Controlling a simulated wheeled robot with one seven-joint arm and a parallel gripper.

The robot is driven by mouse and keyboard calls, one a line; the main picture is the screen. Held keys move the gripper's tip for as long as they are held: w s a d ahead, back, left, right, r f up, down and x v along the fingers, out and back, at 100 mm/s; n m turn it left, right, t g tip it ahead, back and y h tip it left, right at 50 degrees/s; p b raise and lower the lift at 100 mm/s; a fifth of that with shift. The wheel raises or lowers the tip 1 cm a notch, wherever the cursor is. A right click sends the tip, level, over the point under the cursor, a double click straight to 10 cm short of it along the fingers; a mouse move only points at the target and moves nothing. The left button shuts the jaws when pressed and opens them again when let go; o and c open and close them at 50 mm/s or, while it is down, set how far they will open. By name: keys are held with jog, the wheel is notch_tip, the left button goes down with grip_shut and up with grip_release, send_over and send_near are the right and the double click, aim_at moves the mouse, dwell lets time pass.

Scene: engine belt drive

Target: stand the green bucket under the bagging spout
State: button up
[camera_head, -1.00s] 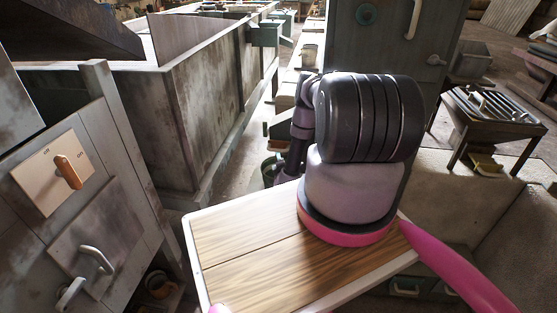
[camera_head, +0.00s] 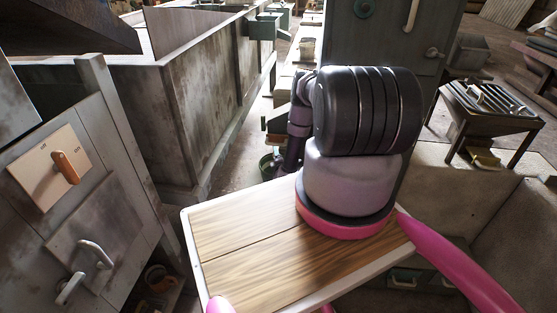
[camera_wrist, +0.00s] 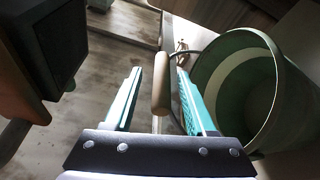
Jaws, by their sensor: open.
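The green bucket (camera_wrist: 268,85) stands at the right of the wrist view, its mouth partly toward the camera. A piece of it also shows in the head view (camera_head: 268,163), low behind my arm. My gripper (camera_wrist: 158,76) is open, with two teal fingers. The bucket's wooden handle grip (camera_wrist: 162,84) appears between the fingers, with a visible gap to the left one; contact with the right one is unclear. My gripper is hidden behind my arm in the head view. I cannot tell for sure which part is the bagging spout; a green box-shaped fitting (camera_head: 264,27) sits on the large bin.
The large weathered bin (camera_head: 205,110) stands at left, with a switch panel (camera_head: 52,165) nearer. A tall green-grey cabinet (camera_head: 390,45) is behind my arm, and a slatted stand (camera_head: 490,105) at right. A dark box (camera_wrist: 45,50) is left of my gripper. Floor shows between.

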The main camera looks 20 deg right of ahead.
jog(key=f+v, duration=0.1)
jog(key=v, duration=1)
jog(key=shift+s+r, duration=0.25)
jog(key=shift+r, duration=0.25)
